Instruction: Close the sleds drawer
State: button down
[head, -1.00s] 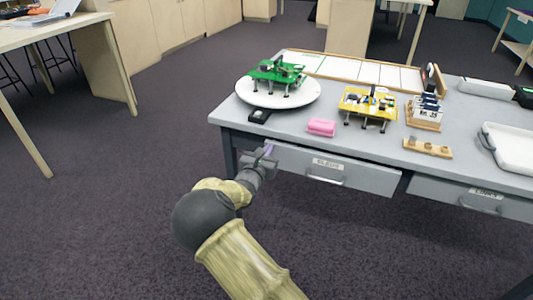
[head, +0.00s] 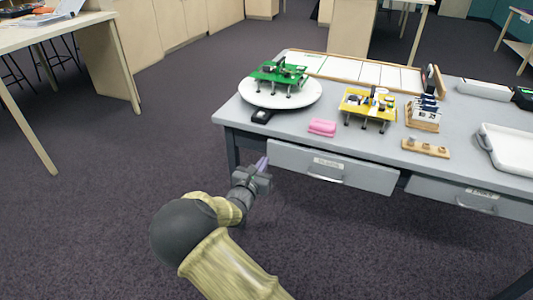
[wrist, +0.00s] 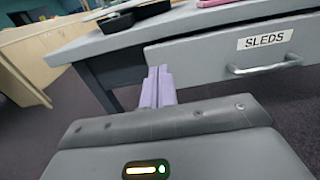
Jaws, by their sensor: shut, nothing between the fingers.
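The sleds drawer (head: 365,177) is a grey drawer at the left of the table's front side. It carries a white label and a bar handle, and the label reads SLEDS in the wrist view (wrist: 205,62). Its front looks at most slightly proud of the table edge; I cannot tell whether it is fully shut. My gripper (head: 264,160) is shut and empty, just off the drawer front's left end. In the wrist view its pale purple fingers (wrist: 158,72) are together and overlap that left end; contact is unclear. The handle is to their right.
The grey table (head: 290,128) holds a white turntable (head: 250,92) with a green model, a yellow model (head: 355,103), a pink block (head: 322,127) and a white tray (head: 510,150). A second drawer (head: 440,190) is at right. Carpet is open on the left.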

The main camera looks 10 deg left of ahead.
jog(key=s+a+p, duration=0.1)
jog(key=s, duration=0.5)
jog(key=shift+a, duration=0.15)
jog(key=shift+w, duration=0.1)
